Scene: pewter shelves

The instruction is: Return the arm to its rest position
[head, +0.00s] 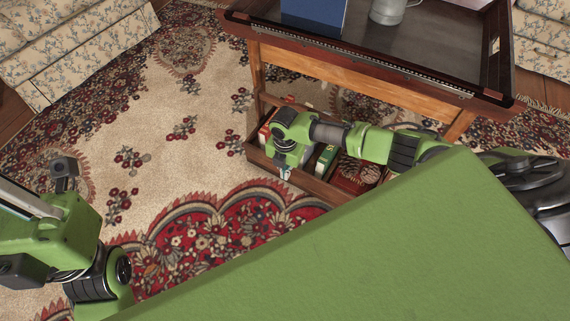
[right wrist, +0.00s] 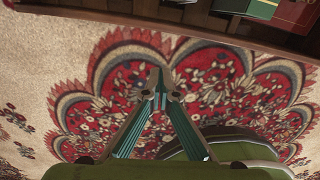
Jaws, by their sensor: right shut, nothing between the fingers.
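My right arm reaches in from the right in the head view, in front of the wooden table (head: 345,67) and over its low shelf. Its gripper (head: 286,171) points down and is small there. In the right wrist view the fingers of the right gripper (right wrist: 166,90) meet at their tips, with nothing between them and patterned carpet behind. My left arm shows at the left edge of the head view, over the carpet. I cannot make out its gripper.
The low shelf (head: 255,155) holds several books, including a red one (head: 354,178). On the tabletop are a blue object (head: 314,14) and a grey mug (head: 388,11). A floral sofa (head: 75,45) stands at upper left. The patterned carpet (head: 165,135) between is clear.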

